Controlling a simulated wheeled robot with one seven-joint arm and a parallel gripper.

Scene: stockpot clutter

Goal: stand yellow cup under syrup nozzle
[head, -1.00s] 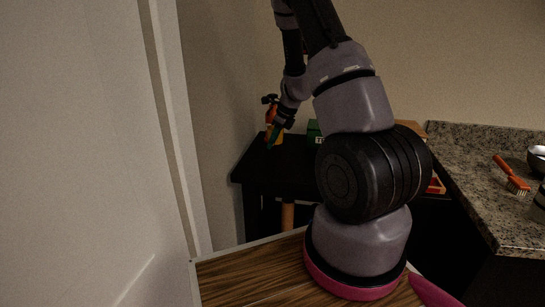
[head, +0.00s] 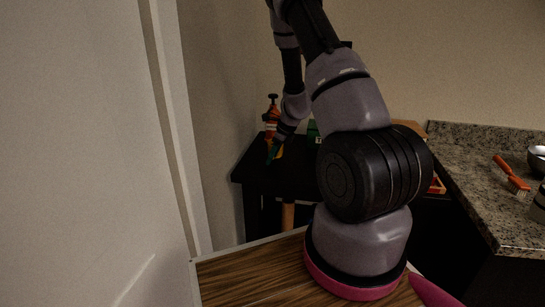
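An orange bottle with a black pump top (head: 271,117) stands at the back left of the black table. Its pump nozzle is small and dark, and its lower part is partly covered by my arm. No yellow cup can be clearly made out.
The black table (head: 252,165) has a bare left front part. A green box (head: 314,135) stands behind my arm. On the right, a granite counter (head: 480,190) holds an orange brush (head: 510,172) and a bowl (head: 537,158). A pale wall stands close on the left.

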